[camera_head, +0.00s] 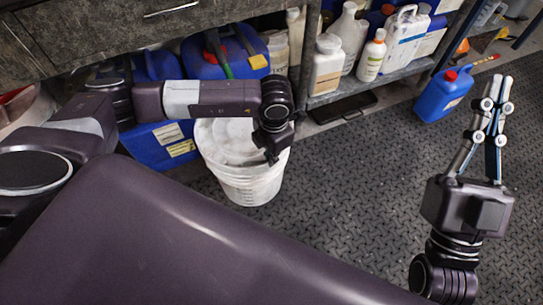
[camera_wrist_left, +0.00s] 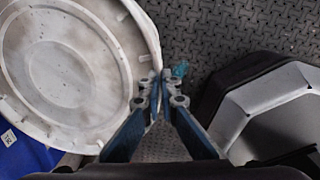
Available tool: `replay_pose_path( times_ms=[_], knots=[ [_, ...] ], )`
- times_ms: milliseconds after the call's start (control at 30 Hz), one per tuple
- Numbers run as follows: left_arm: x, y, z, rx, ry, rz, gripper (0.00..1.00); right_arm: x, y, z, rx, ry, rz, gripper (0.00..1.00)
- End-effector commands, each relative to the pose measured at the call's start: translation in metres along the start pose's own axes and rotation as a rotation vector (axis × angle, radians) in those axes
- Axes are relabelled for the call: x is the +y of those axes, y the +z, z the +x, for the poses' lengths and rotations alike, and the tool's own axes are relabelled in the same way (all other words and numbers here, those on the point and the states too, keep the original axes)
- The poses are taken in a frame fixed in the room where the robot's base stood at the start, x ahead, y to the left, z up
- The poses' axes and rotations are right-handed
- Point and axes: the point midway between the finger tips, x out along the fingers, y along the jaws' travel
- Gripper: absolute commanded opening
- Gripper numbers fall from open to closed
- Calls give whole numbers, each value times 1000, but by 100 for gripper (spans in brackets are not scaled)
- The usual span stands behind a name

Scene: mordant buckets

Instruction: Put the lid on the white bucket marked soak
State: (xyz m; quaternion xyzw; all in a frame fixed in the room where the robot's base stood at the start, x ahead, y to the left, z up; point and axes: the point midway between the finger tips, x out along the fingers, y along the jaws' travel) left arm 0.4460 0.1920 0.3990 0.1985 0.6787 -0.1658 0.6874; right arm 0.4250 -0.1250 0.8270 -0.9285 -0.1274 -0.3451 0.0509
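The white bucket (camera_head: 247,187) stands on the floor in the head view; the marking on its side is too small to read. A pale, stained round disc with small tabs around its rim, seemingly the lid (camera_wrist_left: 65,85), fills the left of the left wrist view. In the head view it shows as a whitish surface at the bucket's mouth, partly hidden by my arm. My left gripper (camera_head: 271,157) points down at the bucket's right rim. In the wrist view its fingers (camera_wrist_left: 160,85) are close together beside the disc's edge; their grip is unclear. My right gripper (camera_head: 502,78) is raised, empty, at the right.
Blue containers (camera_head: 172,140) stand behind and left of the bucket. A shelf (camera_head: 385,77) with several bottles runs along the back. A blue jug with a red cap (camera_head: 440,96) stands on the floor at the right. The patterned floor (camera_head: 350,190) right of the bucket is clear.

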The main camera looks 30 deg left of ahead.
Motion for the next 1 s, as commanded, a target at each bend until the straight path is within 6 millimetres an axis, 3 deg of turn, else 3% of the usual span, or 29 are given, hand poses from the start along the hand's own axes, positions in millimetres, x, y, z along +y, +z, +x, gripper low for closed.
replay_pose_path(
  times_ms=[400, 1000],
  knots=[
    [0, 0, 7, -1, 1, 0, 0, -3, -27, -3, 124, -4, 7, 0],
    [0, 0, 7, 0, 0, 0, 0, -3, -28, -3, 131, -5, 7, 0]
  ],
)
